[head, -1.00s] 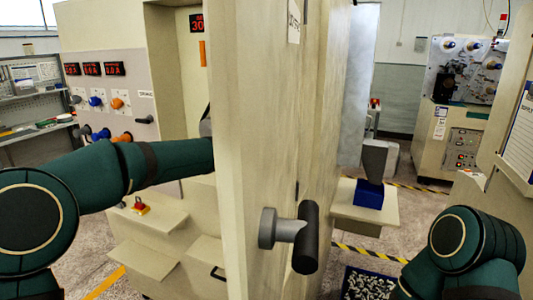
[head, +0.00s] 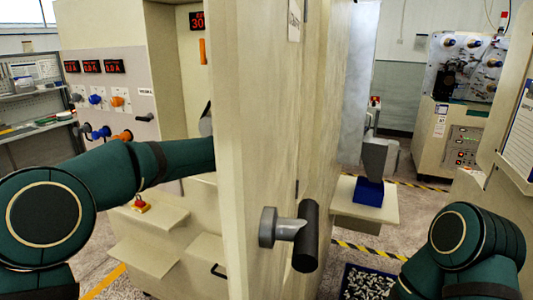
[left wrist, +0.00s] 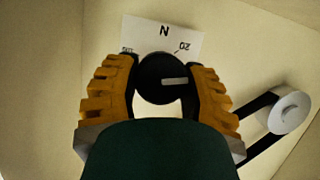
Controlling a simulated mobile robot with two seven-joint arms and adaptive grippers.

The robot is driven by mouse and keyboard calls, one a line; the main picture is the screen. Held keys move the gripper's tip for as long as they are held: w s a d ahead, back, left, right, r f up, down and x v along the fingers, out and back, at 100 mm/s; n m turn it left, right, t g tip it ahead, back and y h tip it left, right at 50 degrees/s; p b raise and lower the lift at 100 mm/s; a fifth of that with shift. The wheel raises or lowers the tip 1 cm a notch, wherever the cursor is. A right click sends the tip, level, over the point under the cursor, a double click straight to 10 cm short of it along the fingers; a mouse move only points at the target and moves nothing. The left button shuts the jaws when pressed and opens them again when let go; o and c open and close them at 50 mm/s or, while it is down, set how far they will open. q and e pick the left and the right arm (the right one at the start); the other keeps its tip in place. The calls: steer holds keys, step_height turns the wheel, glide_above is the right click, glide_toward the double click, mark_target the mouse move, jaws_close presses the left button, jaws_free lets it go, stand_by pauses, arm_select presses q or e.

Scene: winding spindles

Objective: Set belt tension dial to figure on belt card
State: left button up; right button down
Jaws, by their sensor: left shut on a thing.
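In the left wrist view my left gripper (left wrist: 162,92) is closed around a round black dial (left wrist: 163,78) with a pale pointer mark on it. The mark lies nearly level and points to the right. Behind the dial is a white scale plate (left wrist: 165,38) with an "N", a "20" at the upper right and another blurred figure at the left. In the head view my left arm reaches behind a cream door panel, so its gripper and the dial are hidden there. My right gripper is out of frame. I cannot pick out the belt card.
A door panel with a dark T-shaped handle (head: 296,236) stands upright in front of me. In the left wrist view a white roller (left wrist: 289,110) with a black belt (left wrist: 258,124) is right of the dial. A machine (head: 455,105) stands at the back right.

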arm_select(q)
steer(key=shift+f+b, duration=0.1)
steer(key=shift+b, duration=0.5)
steer(key=m+y+b, duration=0.1)
steer(key=m+b, duration=0.1)
steer(key=b, duration=0.2)
steer(key=m+t+y+b, duration=0.1)
steer(key=m+b, duration=0.1)
steer(key=b, duration=0.2)
steer(key=shift+d+f+t+y+b, duration=0.2)
steer(key=shift+t+y+b, duration=0.1)
steer(key=shift+y, duration=0.1)
steer(key=m+b, duration=0.2)
steer(key=b, duration=0.1)
steer(key=shift+t+y, duration=0.3)
steer(key=shift+y, duration=0.1)
steer(key=shift+r+m+t+y+b, duration=0.2)
steer(key=shift+m+t+y+b, duration=0.3)
steer(key=shift+m+b, duration=0.75)
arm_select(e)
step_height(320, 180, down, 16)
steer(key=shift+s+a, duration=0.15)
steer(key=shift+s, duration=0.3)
arm_select(q)
steer(key=o, duration=1.2)
steer(key=shift+r, duration=0.1)
